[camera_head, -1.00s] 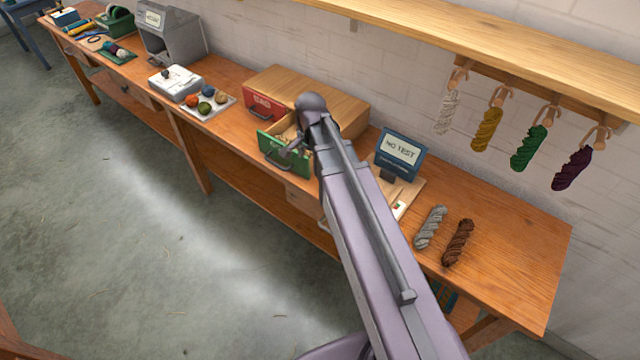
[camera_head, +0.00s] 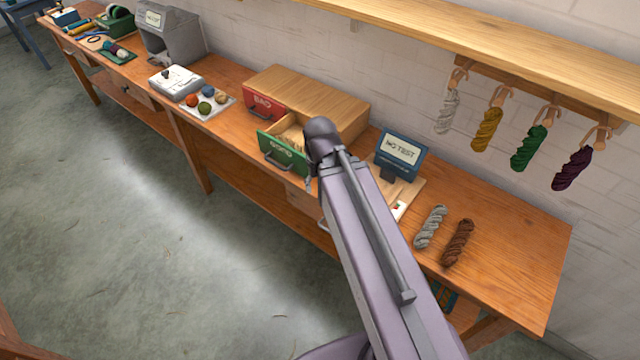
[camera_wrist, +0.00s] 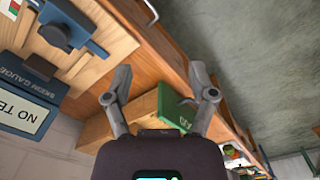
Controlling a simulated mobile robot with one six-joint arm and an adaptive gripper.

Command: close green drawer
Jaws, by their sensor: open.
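The green drawer (camera_head: 283,154) is pulled out of the small wooden cabinet (camera_head: 318,92); its open top and pale contents show in the head view. In the wrist view its green front (camera_wrist: 174,108) shows beyond and between my fingers. My gripper (camera_wrist: 160,68) is open, with nothing between its fingertips. In the head view it is mostly hidden behind my arm, just to the right of the green drawer's front. I cannot tell from these views whether a finger touches the drawer.
The red drawer (camera_head: 264,101) beside it is shut. A blue display stand (camera_head: 400,155) and grey (camera_head: 430,227) and brown (camera_head: 458,243) skeins lie to the right on the bench. A tray of yarn balls (camera_head: 222,110) is to the left. Open floor lies in front.

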